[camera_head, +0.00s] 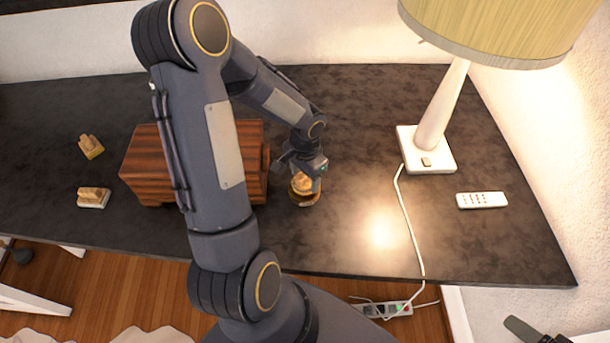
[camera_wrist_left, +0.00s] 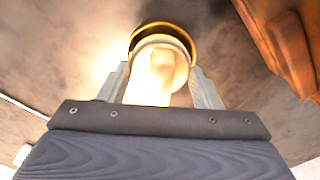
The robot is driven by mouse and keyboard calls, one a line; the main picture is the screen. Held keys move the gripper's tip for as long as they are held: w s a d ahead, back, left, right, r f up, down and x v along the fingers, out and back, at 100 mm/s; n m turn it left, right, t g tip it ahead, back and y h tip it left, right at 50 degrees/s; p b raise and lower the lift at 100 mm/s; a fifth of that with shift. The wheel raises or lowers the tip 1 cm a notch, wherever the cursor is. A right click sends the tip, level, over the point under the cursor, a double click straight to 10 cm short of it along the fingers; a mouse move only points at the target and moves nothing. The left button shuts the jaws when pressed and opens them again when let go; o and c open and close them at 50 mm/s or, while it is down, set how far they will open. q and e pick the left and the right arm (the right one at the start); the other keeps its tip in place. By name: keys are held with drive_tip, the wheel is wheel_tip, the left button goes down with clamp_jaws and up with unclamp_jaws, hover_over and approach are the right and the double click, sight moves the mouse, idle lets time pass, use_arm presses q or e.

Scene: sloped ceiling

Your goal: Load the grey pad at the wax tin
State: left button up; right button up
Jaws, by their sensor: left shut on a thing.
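My left gripper (camera_head: 309,174) points down over the round, gold-rimmed wax tin (camera_head: 305,201), to the right of a wooden box. It is shut on a pale block (camera_wrist_left: 152,85), seen between both fingers in the left wrist view; glare washes out its colour, so I cannot tell whether it is the grey pad. The tin's gold rim (camera_wrist_left: 172,25) curves around the block's far end; I cannot tell whether they touch. Two small handled pads lie at the left, one yellow (camera_head: 91,152) and one with a whitish base (camera_head: 93,204). My right gripper is out of view.
The reddish-brown wooden box (camera_head: 145,165) stands behind my left arm, close to the tin. A lamp (camera_head: 432,133) with a white cord and a white remote (camera_head: 481,200) are on the right. The dark tabletop (camera_head: 350,235) is clear in front of the tin.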

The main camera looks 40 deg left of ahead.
use_arm(q)
drive_tip(key=shift+r+p, duration=1.8)
drive_tip(key=shift+r, duration=1)
